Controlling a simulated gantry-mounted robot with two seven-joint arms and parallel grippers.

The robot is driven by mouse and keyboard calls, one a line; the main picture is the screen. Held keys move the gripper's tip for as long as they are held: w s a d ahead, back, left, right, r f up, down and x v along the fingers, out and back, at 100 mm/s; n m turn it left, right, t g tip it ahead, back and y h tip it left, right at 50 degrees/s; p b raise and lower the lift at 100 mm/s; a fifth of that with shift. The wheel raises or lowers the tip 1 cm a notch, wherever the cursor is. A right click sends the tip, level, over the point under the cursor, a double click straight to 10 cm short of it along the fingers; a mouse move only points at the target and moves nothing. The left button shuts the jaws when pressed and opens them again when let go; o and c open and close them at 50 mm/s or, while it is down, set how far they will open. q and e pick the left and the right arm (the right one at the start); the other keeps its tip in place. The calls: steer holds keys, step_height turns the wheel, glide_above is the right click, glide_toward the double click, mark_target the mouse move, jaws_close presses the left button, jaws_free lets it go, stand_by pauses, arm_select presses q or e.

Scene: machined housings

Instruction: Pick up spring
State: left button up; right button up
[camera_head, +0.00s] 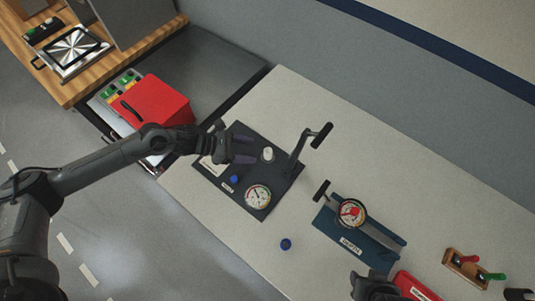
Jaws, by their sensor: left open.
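I cannot clearly make out a spring in the head view. My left gripper (243,147) reaches in from the left over a dark fixture plate (213,173) on the pale table. It is open, with its fingers pointing right toward a small white cylindrical part (268,154), with a gap between them. A blue knob (234,179) and a round dial gauge (257,196) are on the same plate. The gripper hides part of the plate. A dark part at the bottom edge looks like my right gripper (373,287); its fingers cannot be made out.
A black-handled lever (299,151) rises at the plate's right edge. A blue fixture (348,244) with a dial gauge (351,213) stands to the right. A loose blue cap (286,244) lies near the table's front edge. A red box (154,103) is at left.

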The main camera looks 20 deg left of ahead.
mark_target(267, 151)
arm_select(q)
steer(key=shift+x, duration=1.2)
steer(key=x, duration=0.4)
steer(key=shift+w+d+r+p, duration=0.15)
steer(key=shift+w+r+p, duration=0.05)
steer(key=shift+r+p, duration=0.15)
steer(key=shift+w+d+f, duration=0.2)
steer(key=shift+d+f, duration=0.15)
steer(key=shift+d, duration=0.05)
jaws_close()
steer(key=shift+r, duration=0.15)
